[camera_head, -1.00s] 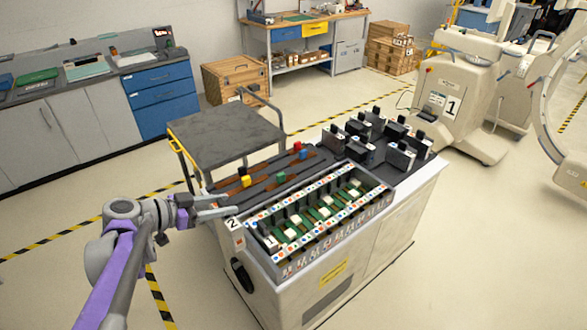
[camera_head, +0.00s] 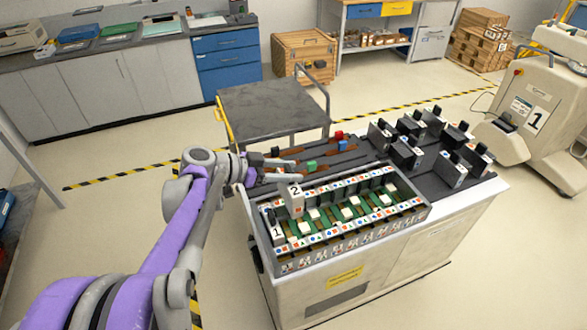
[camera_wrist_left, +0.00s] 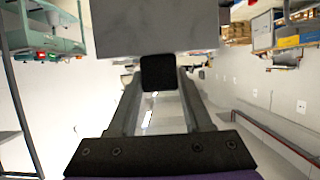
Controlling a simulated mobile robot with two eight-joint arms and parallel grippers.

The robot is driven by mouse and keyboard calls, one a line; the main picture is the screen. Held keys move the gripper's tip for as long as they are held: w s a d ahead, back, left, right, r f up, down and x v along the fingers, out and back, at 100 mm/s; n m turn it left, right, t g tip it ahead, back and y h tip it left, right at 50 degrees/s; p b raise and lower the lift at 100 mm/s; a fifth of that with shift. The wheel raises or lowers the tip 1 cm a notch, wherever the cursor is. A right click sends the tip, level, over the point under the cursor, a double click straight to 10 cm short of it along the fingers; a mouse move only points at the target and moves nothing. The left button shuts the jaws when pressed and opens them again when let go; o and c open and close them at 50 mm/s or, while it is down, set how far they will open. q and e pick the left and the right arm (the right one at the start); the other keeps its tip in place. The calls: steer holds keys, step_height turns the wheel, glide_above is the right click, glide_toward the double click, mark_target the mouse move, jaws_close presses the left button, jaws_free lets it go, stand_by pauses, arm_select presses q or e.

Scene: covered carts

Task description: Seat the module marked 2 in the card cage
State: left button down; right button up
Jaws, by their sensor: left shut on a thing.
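The module marked 2 (camera_head: 296,203) is a light grey block with a black handle. My left gripper (camera_head: 290,170) is shut on that handle, and the module hangs over the left end of the card cage. The cage (camera_head: 345,245) is an open box on the cart, with green boards inside and coloured marks along its rails. The module marked 1 (camera_head: 277,232) stands in the cage's left end, just left of the held one. In the left wrist view the black handle (camera_wrist_left: 158,73) sits between the fingers, below the module's grey body (camera_wrist_left: 155,28). My right gripper is out of view.
Several other grey modules with black handles (camera_head: 405,152) stand on the cart's dark right part. A dark-topped trolley (camera_head: 270,105) stands behind the cart.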

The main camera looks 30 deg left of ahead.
mark_target(284, 189)
arm_select(q)
steer(key=shift+s+a, duration=0.1)
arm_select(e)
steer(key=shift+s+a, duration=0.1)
arm_select(q)
steer(key=shift+r, duration=0.1)
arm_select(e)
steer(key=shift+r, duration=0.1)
arm_select(q)
steer(key=shift+f, duration=0.55)
steer(key=shift+s+f+b, duration=0.15)
steer(key=shift+f+b, duration=0.45)
steer(key=shift+f, duration=0.25)
steer(key=shift+f+b, duration=1.1)
steer(key=shift+f, duration=0.9)
step_height(284, 189, down, 8)
steer(key=b, duration=0.5)
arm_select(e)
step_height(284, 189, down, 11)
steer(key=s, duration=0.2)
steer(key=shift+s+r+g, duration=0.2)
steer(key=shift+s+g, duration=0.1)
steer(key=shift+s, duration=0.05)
arm_select(q)
steer(key=shift+f, duration=0.2)
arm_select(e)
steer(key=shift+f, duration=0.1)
arm_select(q)
steer(key=shift+c, duration=1.2)
jaws_free()
